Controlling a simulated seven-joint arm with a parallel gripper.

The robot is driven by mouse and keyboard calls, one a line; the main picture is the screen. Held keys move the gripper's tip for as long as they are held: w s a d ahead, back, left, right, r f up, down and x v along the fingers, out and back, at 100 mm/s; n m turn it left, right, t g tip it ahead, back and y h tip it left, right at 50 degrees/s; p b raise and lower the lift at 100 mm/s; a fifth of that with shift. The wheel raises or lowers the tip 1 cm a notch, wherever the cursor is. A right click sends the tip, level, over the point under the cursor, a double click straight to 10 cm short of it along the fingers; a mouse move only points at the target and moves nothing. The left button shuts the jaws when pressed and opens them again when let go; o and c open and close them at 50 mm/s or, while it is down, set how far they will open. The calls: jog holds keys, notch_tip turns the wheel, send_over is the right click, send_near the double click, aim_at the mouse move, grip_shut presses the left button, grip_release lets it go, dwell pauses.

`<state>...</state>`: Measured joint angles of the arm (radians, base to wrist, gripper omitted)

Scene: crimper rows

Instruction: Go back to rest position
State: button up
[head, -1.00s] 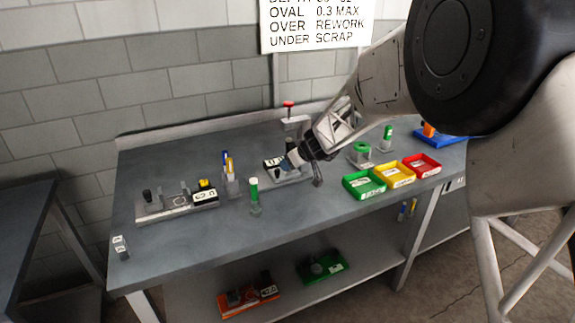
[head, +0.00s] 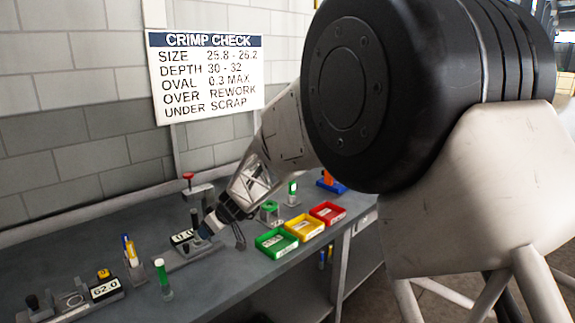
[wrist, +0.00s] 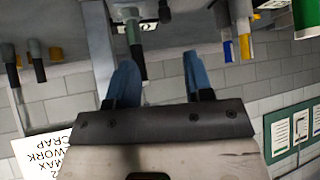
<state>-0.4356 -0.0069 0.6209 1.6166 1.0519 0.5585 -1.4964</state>
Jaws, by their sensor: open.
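My gripper (head: 208,230) is above the bench beside the press-like gauge with the red knob (head: 188,177), close to its small display (head: 183,237). In the wrist view its two blue fingers (wrist: 160,85) stand apart with nothing held between them. The wrist picture is upside down, with the bench's things along its top edge. In the head view the fingertips are small and partly merge with the gauge behind them.
Green (head: 277,243), yellow (head: 305,229) and red (head: 328,213) trays stand right of my gripper. A green-based vial (head: 163,280) stands at front left, near a pen holder (head: 131,262) and a 62.0 gauge (head: 106,290). A CRIMP CHECK sign (head: 207,75) hangs behind.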

jog(key=s+d+r+m+h, duration=0.1)
jog(key=s+d+r+m, duration=0.1)
jog(key=s+d+r, duration=0.5)
jog(key=s+d+r+m+h, duration=0.1)
jog(key=s+d+m, duration=0.1)
jog(key=s+d, duration=0.6)
jog(key=s+d+r+m+h, duration=0.15)
jog(key=s+d+r, duration=0.25)
jog(key=d, duration=0.7)
jog(key=s+d+f+m+h, duration=0.1)
jog(key=s+d+m+h, duration=0.1)
jog(key=s+d, duration=0.6)
jog(key=s+d+m+h, duration=0.2)
jog(key=s+d+m, duration=0.3)
jog(key=s+d, duration=0.4)
jog(key=s, duration=0.7)
jog(key=shift+s+d+f+g+h, duration=0.25)
jog(key=shift+s+f+g+h, duration=0.1)
jog(key=shift+f+g, duration=0.05)
